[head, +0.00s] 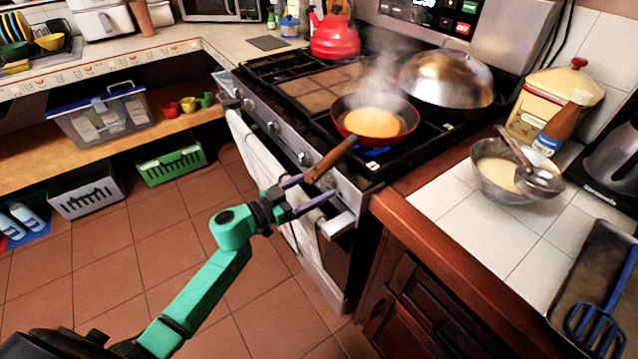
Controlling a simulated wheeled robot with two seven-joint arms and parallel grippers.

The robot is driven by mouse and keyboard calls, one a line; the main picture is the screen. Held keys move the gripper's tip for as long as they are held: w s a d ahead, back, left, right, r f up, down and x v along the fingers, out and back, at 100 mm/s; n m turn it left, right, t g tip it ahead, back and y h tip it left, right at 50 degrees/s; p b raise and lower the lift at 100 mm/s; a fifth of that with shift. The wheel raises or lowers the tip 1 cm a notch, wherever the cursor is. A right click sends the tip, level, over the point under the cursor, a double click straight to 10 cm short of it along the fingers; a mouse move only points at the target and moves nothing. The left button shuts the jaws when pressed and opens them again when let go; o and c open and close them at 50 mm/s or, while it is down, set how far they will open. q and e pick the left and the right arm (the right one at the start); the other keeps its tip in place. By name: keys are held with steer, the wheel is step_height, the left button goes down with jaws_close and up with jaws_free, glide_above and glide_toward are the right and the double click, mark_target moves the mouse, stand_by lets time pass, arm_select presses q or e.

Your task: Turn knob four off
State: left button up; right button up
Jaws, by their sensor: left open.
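The stove (300,85) has a steel front panel with a row of round knobs. One knob (273,127) is mid-panel, and another knob (305,158) is nearer to me. I cannot tell which one is knob four. My left gripper (311,192) is open and empty in front of the panel's near end, just below the pan's wooden handle (332,158). Its fingers and the handle overlap parts of the panel there. A blue flame (375,152) shows under the red pan (396,119). My right gripper is not in view.
The pan holds steaming food, and its handle sticks out over the panel. A white towel (258,155) hangs on the oven door rail. A metal dome lid (446,79) and red kettle (335,38) sit on the stove. A bowl (492,170) stands on the right counter.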

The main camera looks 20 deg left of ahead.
arm_select(q)
steer(key=shift+w+d+r, duration=0.1)
steer(key=shift+w+d, duration=0.35)
steer(key=shift+d, duration=0.15)
steer(key=c, duration=1.4)
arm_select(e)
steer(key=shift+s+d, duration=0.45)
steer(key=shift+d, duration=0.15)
